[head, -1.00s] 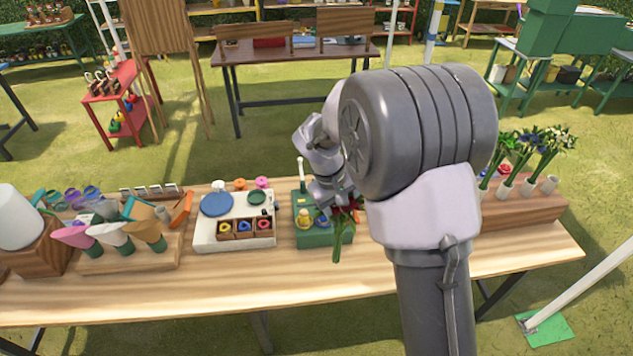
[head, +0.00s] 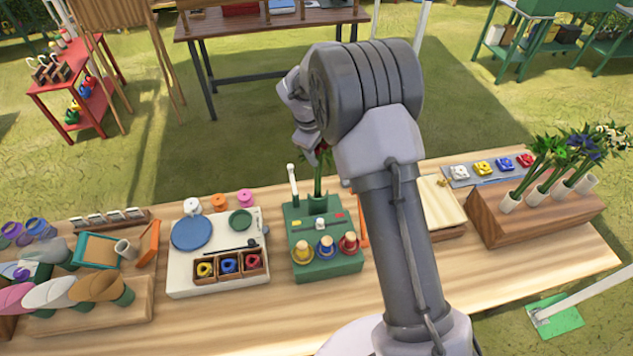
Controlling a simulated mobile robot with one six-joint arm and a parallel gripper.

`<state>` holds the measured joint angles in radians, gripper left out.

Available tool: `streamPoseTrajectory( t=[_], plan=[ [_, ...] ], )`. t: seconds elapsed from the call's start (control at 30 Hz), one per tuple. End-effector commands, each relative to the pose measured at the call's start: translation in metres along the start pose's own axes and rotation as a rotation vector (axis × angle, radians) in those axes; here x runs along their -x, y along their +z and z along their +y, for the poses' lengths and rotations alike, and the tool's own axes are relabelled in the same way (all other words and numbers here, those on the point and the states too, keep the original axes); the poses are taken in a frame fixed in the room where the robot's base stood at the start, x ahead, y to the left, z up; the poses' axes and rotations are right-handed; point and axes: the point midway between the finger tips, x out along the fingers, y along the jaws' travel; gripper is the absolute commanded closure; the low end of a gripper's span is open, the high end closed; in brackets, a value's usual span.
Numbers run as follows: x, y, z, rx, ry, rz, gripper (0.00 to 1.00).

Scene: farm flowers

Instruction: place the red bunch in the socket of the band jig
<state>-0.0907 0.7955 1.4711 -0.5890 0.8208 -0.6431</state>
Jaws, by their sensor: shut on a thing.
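My gripper (head: 312,146) is shut on the red bunch, its fingers partly hidden by the wrist. The red bunch (head: 318,182) hangs upright, with dark red blooms at the top by my gripper and green stems pointing down. The band jig (head: 323,261) is a green block on the table with yellow, blue and red rings on pegs at its front. Its green socket (head: 318,204) stands at the back of the block. The stem ends meet the socket's mouth in the picture; I cannot tell how deep they are inside.
A white post (head: 292,180) stands at the jig's back left. A white board (head: 218,277) with ring boxes lies to the left. A wooden block (head: 525,216) with other bunches in white tubes stands right. My arm covers the table just right of the jig.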

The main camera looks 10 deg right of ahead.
Motion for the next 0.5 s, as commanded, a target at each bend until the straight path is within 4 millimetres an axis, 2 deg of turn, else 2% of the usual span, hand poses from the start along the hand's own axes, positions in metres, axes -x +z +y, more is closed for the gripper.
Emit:
streamPoseTrajectory(
  t=[0.03,0.17,0.3,0.5],
  plan=[
    [-0.010,0.000,-0.003,0.002,0.000,0.000,1.00],
    [-0.027,0.000,-0.009,0.001,0.001,0.001,1.00],
    [-0.052,0.000,-0.017,0.000,0.000,0.000,1.00],
    [-0.055,-0.001,-0.018,-0.001,0.001,0.002,1.00]
  ],
)
